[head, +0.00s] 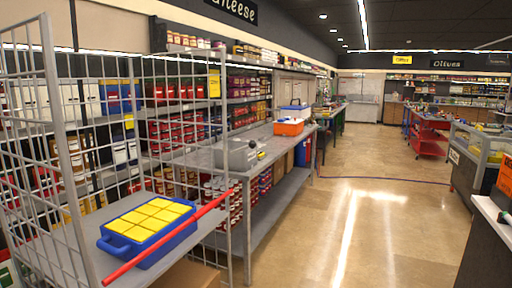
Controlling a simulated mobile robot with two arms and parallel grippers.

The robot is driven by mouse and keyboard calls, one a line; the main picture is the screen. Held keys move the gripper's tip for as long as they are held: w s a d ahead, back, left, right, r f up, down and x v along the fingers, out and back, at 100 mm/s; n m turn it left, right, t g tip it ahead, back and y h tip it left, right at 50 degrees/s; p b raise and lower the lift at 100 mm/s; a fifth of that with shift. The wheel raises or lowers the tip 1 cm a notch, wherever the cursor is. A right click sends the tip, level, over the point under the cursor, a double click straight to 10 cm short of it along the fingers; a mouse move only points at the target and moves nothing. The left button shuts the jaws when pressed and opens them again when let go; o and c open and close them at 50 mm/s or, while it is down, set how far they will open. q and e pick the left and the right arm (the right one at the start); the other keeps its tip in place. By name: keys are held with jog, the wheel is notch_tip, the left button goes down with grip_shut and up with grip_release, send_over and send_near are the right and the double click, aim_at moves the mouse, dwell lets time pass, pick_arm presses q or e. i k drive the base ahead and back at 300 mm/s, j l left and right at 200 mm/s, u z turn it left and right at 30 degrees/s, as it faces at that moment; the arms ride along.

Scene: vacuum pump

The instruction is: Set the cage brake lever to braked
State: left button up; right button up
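A grey wire-mesh roll cage (50,128) stands close at the left. A long red bar (165,240) runs slanted across its open front, from the bottom left up to the right. I cannot tell whether this bar is the brake lever, and no other lever can be made out on the cage. The cage's wheels and lower part are outside the picture. Neither of my grippers can be made out in the head view.
A blue tray with yellow blocks (150,222) sits on the cage's shelf. Behind it, a grey bench (200,160) holds a grey box (240,153) and an orange crate (289,127). Counters stand at the right edge. The tiled aisle (360,220) between is clear.

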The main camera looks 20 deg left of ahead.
aim_at(252, 144)
jog(key=i+u, duration=0.15)
jog(key=i, duration=0.35)
jog(key=i+l+u, duration=0.15)
jog(key=i, duration=0.35)
jog(key=i+l+u, duration=0.15)
jog(key=i, duration=0.35)
jog(key=i+l+u, duration=0.15)
jog(key=i+l, duration=0.2)
jog(key=i, duration=0.15)
jog(key=i+l+u, duration=0.15)
jog(key=i+l, duration=0.15)
jog(key=i, duration=0.2)
